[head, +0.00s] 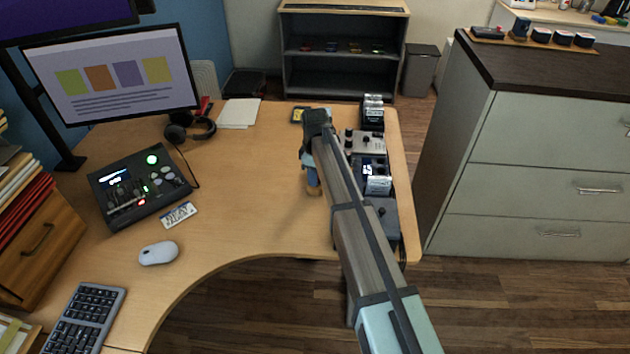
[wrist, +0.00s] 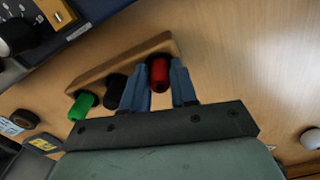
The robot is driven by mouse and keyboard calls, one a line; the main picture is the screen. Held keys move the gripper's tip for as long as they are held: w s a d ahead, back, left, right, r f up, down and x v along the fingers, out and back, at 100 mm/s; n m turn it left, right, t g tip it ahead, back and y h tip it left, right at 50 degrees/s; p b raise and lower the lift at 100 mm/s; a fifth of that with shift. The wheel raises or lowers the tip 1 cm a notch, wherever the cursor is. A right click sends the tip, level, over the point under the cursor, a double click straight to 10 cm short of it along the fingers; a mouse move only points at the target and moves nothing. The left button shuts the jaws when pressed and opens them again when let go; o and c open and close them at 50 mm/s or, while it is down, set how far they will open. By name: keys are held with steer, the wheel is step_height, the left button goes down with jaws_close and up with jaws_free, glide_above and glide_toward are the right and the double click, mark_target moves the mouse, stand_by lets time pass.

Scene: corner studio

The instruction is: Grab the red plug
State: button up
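The red plug (wrist: 158,75) stands at the right end of a wooden strip in the wrist view. My gripper (wrist: 159,85) has its two blue fingers on either side of it, one left and one right. The fingers are very close to the plug, and I cannot tell whether they touch it. In the head view my gripper (head: 313,188) points down at the desk, and the red plug is hidden behind my arm.
The wooden strip (wrist: 128,68) also holds a black plug (wrist: 115,88) and a green plug (wrist: 83,104), left of my fingers. Several grey devices (head: 364,142) line the desk's right edge.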

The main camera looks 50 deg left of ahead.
jaws_close()
